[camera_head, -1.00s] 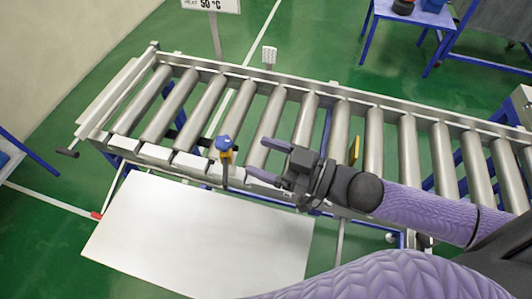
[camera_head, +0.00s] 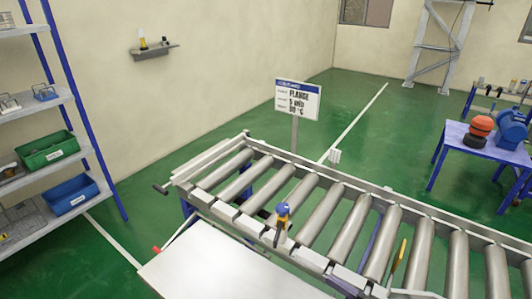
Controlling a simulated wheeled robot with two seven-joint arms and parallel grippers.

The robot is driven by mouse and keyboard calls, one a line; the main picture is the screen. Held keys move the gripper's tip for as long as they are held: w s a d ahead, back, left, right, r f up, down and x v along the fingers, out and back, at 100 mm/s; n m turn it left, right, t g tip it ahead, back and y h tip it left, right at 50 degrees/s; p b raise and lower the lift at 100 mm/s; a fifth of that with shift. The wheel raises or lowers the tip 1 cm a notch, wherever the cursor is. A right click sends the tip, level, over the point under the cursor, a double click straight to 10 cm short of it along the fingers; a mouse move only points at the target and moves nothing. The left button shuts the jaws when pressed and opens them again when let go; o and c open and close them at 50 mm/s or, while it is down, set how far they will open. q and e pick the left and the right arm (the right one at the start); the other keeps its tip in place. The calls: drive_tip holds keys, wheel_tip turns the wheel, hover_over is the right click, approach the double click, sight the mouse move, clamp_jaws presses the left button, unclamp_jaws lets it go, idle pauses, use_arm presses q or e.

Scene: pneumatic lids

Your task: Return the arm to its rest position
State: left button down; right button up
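Neither of my grippers is in view, and no part of my arms shows. The roller conveyor (camera_head: 349,229) runs from the middle toward the lower right, with its rollers bare. A blue-topped yellow handle (camera_head: 282,211) stands upright at the conveyor's near rail. A yellow lever (camera_head: 399,254) stands farther right on the same rail.
A white panel (camera_head: 222,268) lies in front of the conveyor. A sign reading FLANGE (camera_head: 297,99) stands behind it. A shelf at left holds a green bin (camera_head: 47,148) and a blue bin (camera_head: 70,194). A blue table (camera_head: 487,147) stands at right. Green floor between is clear.

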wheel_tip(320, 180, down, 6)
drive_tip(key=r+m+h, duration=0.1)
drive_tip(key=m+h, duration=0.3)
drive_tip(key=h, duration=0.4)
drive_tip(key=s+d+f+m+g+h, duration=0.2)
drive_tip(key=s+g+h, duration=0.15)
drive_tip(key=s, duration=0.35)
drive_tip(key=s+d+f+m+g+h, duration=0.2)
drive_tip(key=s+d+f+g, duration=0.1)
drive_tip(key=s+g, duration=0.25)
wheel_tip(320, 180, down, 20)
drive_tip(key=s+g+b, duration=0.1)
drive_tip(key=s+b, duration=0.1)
drive_tip(key=b, duration=0.2)
use_arm(q)
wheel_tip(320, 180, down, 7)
drive_tip(key=b, duration=0.3)
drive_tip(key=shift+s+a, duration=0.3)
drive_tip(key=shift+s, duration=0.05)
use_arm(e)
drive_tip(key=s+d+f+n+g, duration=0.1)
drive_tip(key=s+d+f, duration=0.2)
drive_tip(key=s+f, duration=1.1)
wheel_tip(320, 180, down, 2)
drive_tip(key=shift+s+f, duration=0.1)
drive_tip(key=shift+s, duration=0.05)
